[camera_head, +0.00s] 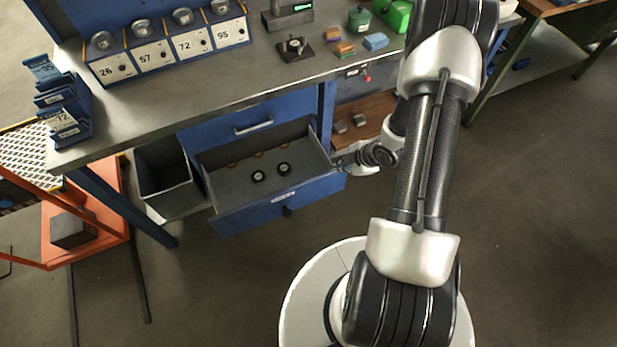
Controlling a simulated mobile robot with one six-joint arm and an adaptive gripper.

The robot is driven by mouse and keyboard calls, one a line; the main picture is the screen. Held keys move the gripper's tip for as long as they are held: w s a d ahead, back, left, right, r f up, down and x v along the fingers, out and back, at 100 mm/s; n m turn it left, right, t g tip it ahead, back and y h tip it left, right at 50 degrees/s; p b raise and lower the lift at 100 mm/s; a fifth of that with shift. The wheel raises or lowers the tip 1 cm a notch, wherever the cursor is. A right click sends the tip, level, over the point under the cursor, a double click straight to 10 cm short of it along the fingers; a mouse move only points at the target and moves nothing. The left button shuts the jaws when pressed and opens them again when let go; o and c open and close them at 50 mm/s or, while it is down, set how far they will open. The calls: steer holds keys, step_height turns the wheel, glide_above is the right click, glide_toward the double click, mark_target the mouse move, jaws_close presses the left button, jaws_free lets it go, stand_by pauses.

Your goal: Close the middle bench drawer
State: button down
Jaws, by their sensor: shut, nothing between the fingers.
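The middle bench drawer (235,182) stands pulled out from under the workbench, below a closed blue drawer (252,126) with a bar handle. It has a grey inside and a blue front (265,208). Two small black round pieces with pale tops (284,169) and several brownish discs lie in it. My gripper (338,162) is shut and empty at the drawer's right side, close to the right end of its front. I cannot tell whether it touches the drawer. My arm hides part of the bench to the right.
A grey open bin (170,180) stands left of the drawer. An orange cart (85,225) is further left. Numbered blue boxes (170,42), a device with a green display (290,12) and coloured blocks (375,41) stand on the bench top. The floor in front is clear.

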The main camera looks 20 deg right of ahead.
steer(key=s+a+f+n+y, duration=0.1)
steer(key=s+a+f+y, duration=0.1)
steer(key=s+a+f, duration=0.3)
steer(key=b, duration=0.5)
glide_toward(303, 188)
steer(key=shift+n+t+y, duration=0.3)
steer(key=x, duration=0.4)
steer(key=shift+d+f, duration=0.1)
steer(key=shift+f, duration=0.3)
